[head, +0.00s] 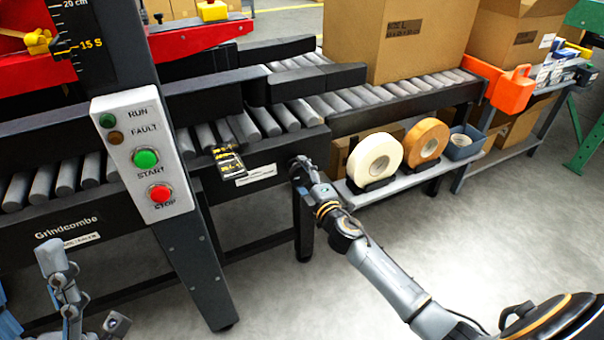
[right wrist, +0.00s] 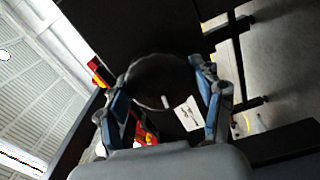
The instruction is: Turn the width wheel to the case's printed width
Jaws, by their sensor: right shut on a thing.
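My right gripper (head: 299,168) is at the end of the dark conveyor frame, below the rollers. In the right wrist view, its two fingers (right wrist: 168,100) stand either side of a dark round wheel (right wrist: 160,75), gripping it. In the head view the gripper mostly hides the wheel. The case (head: 395,40) is a large cardboard box on the rollers, with a printed label (head: 405,28) showing an L; its smaller print is unreadable. A small black plate with yellow marks (head: 228,160) sits on the frame left of the gripper. My left gripper (head: 85,290) is low at left, fingers apart, empty.
A control panel (head: 145,158) with green and red buttons stands on a dark post. Above it is a scale (head: 75,25) marked 20 cm and 15 S, with a yellow pointer (head: 38,42). Tape rolls (head: 375,158) sit on a low shelf. Floor in front is clear.

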